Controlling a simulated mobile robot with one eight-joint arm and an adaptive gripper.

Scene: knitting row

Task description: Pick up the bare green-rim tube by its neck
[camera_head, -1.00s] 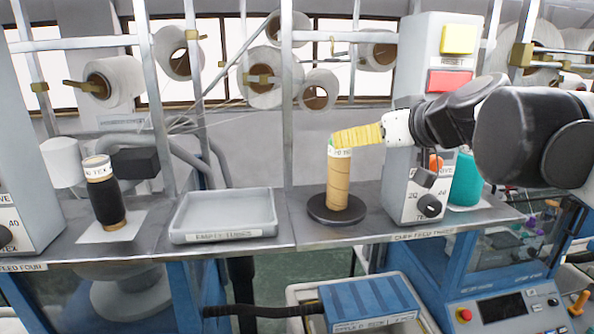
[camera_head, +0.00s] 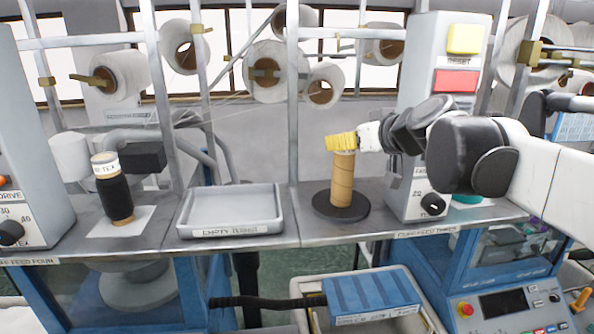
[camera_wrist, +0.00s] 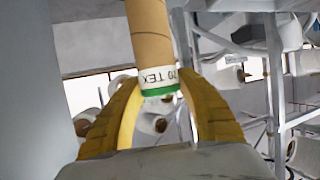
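The bare tube (camera_head: 342,180) is tan cardboard and stands upright on a round black base (camera_head: 341,207) on the shelf. My gripper (camera_head: 341,142) has yellow fingers and reaches in from the right at the tube's top, hiding the rim in the head view. In the wrist view, the tube (camera_wrist: 152,35) hangs into the picture from the top, with a white label reading "70 TEX" and a green rim (camera_wrist: 160,91). The gripper's fingertips (camera_wrist: 160,78) lie on either side of this labelled neck, very close to it. Firm contact is not clear.
A grey tray (camera_head: 230,207) lies left of the tube. A black-wound tube (camera_head: 114,195) stands farther left on a white card. A grey control box (camera_head: 432,130) with yellow and red buttons stands close on the right. Metal rails and white yarn cones are behind.

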